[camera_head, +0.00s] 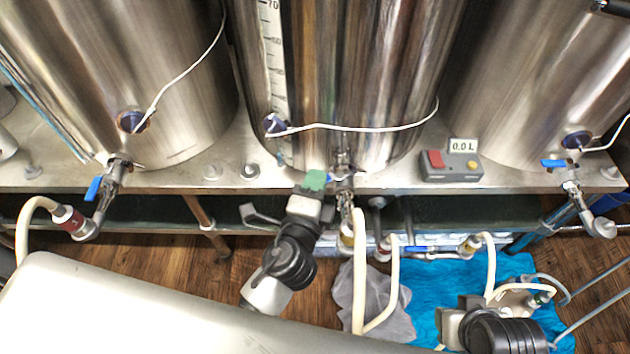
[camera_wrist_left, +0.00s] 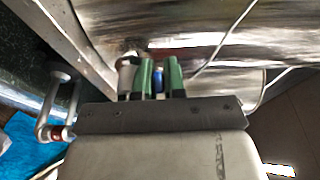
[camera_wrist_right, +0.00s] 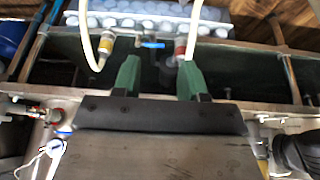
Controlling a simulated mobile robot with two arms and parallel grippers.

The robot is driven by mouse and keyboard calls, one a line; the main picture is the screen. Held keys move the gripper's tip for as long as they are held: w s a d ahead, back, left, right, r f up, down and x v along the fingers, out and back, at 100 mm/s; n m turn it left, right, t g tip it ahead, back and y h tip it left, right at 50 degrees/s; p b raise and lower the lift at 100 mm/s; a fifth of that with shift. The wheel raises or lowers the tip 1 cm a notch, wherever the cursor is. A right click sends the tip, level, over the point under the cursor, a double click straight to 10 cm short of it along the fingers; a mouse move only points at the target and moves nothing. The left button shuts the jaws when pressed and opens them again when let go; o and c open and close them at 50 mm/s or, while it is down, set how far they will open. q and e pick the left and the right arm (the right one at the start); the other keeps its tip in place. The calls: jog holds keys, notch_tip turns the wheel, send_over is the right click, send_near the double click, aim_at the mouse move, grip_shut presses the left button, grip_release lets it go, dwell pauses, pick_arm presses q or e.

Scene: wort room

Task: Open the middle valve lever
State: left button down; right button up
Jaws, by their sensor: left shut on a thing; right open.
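The middle tank's valve (camera_head: 343,182) sits low on the front of the middle steel tank. My left gripper (camera_head: 315,181) is at its left side, with green fingertips. In the left wrist view the left gripper (camera_wrist_left: 159,80) has its two fingers on either side of the blue lever (camera_wrist_left: 158,80) and is shut on it. In the head view the lever is mostly hidden by the fingers. My right gripper (camera_head: 540,298) is low at the right, away from the tanks; in the right wrist view its green fingers (camera_wrist_right: 159,75) are apart and empty.
A left valve with a blue lever (camera_head: 93,188) and a right valve with a blue lever (camera_head: 554,163) flank the middle one. A 0.0 L display box (camera_head: 450,165) stands on the ledge. White hoses (camera_head: 360,270) hang below; a blue cloth (camera_head: 440,300) lies on the floor.

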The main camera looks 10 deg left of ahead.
pick_arm(q)
jog(key=c, duration=1.2)
grip_release()
jog(key=shift+s, duration=0.2)
jog(key=s+b, duration=0.2)
jog(key=s, duration=0.8)
jog(key=shift+s+a, duration=0.2)
pick_arm(e)
jog(key=w+a+r+t+y, duration=0.1)
jog(key=w+a+r+t, duration=0.2)
jog(key=w+t, duration=0.3)
jog(key=shift+w+r+t+y, duration=0.3)
jog(key=shift+w+r+y, duration=0.1)
jog(key=shift+w, duration=0.65)
